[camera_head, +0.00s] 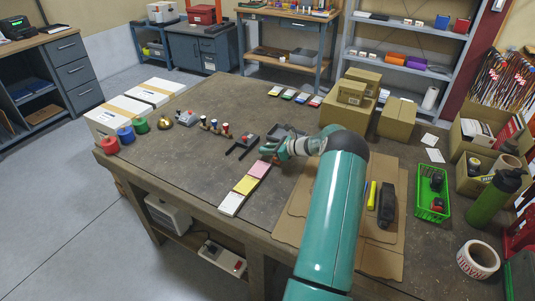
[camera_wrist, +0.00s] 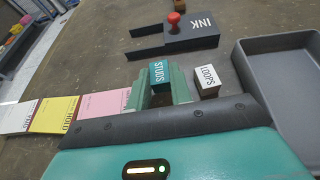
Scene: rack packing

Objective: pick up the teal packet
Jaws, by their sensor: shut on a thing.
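The teal packet (camera_wrist: 160,72), lettered STUDS, stands between the fingers of my gripper (camera_wrist: 159,88) in the wrist view. My gripper is shut on it, with one green finger on each side. The packet's lower part is shaded, and I cannot tell whether it touches the table. In the head view my gripper (camera_head: 268,150) is low over the table beyond the pink pad, and the packet cannot be made out there. A white-topped packet lettered LOOPS (camera_wrist: 207,77) stands just right of the right finger.
A dark INK holder (camera_wrist: 185,40) with a red-knobbed stamp (camera_wrist: 174,18) lies beyond the packet. A grey tray (camera_wrist: 245,62) is at the right. White, yellow and pink pads (camera_head: 244,186) lie at the left. Cardboard boxes (camera_head: 397,118) stand farther right on the table (camera_head: 190,165).

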